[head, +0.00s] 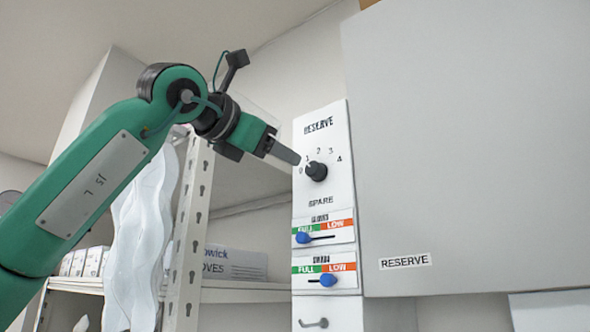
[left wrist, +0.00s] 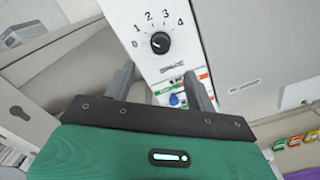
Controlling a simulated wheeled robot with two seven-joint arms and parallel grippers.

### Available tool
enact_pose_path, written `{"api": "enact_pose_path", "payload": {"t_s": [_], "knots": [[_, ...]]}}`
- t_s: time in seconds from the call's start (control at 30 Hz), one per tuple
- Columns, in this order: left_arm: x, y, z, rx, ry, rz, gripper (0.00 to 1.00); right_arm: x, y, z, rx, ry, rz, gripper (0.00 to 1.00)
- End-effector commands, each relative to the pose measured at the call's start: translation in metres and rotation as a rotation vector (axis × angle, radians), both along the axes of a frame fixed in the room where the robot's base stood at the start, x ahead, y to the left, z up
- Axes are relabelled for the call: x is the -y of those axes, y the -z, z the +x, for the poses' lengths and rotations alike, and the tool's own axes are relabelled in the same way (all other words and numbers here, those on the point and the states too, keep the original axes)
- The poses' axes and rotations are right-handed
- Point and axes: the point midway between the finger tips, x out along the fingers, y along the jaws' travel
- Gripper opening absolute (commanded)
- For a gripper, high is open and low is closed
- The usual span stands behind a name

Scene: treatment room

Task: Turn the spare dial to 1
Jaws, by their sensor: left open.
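The spare dial (head: 316,171) is a round black knob on a white panel, with the numbers 0 to 4 around it and "SPARE" printed below. In the left wrist view the dial (left wrist: 160,43) shows a small light mark on its left side, which seems to point toward 0. My left gripper (head: 296,159) is open and empty, just left of the dial in the head view. In the left wrist view its two fingers (left wrist: 161,78) are spread apart, with the dial beyond them and between them. My right gripper is not in view.
Below the dial are two sliders with blue knobs (head: 303,238) (head: 328,280) on FULL/LOW scales, and a hook (head: 314,323). A large grey cabinet (head: 465,150) labelled RESERVE stands to the right. Shelving (head: 188,240) with glove boxes (head: 235,262) is at left.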

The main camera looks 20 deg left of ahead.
Motion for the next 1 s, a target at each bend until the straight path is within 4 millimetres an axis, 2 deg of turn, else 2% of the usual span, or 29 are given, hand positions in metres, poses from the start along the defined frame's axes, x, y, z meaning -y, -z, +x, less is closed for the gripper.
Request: {"api": "enact_pose_path", "payload": {"t_s": [0.1,0.3,1.0], "knots": [[-0.008,0.001,-0.019,0.003,0.000,0.000,0.56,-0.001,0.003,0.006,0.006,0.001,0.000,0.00],[-0.014,0.000,-0.034,0.000,0.000,0.000,0.56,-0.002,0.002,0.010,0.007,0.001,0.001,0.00],[-0.014,0.000,-0.035,0.001,-0.001,0.000,0.56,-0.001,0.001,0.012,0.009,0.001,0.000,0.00]]}}
